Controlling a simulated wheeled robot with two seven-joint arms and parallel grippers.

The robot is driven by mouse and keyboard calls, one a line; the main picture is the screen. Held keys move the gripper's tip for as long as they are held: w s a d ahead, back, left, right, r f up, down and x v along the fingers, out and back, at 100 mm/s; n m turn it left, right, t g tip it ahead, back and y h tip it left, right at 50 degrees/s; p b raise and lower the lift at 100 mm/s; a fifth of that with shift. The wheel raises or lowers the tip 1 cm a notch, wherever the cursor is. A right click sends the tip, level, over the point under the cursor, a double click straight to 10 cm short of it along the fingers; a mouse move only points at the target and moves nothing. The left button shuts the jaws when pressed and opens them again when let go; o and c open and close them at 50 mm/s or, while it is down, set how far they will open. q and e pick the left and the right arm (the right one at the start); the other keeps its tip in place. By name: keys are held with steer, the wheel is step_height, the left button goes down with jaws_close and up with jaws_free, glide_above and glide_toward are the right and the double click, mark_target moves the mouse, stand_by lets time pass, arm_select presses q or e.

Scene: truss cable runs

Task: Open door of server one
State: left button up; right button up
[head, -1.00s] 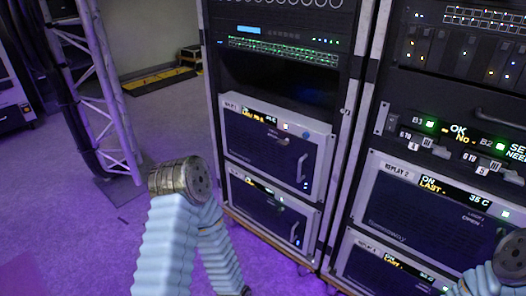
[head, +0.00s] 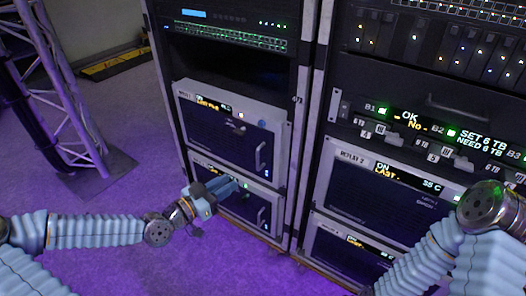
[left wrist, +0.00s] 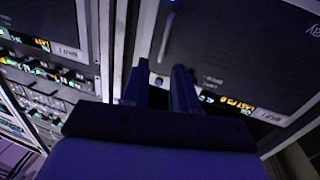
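The upper replay unit in the left rack, apparently server one (head: 222,133), has a dark front door that looks shut, with a small upright handle (head: 260,156) at its right side. A similar unit (head: 236,192) sits right below it. My left gripper (head: 232,186) is in front of these two units, low and left of the upper handle. In the left wrist view its two fingers (left wrist: 160,88) stand apart with nothing between them. A dark door front with a handle (left wrist: 166,38) shows beyond them, upside down. My right arm shows at the right; its gripper is out of view.
The right rack holds a drive-bay unit (head: 440,45) and a second replay unit (head: 385,195), close beside the left rack. A metal truss (head: 62,85) stands at the left. Purple floor (head: 130,225) is open in front of the left rack.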

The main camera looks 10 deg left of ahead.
mark_target(258, 158)
arm_select(q)
steer(key=x, duration=0.4)
steer(key=r+x, duration=0.1)
steer(key=x, duration=0.8)
steer(key=shift+w+a+r, duration=0.2)
steer(key=shift+w+a, duration=0.1)
steer(key=shift+w, duration=0.15)
jaws_close()
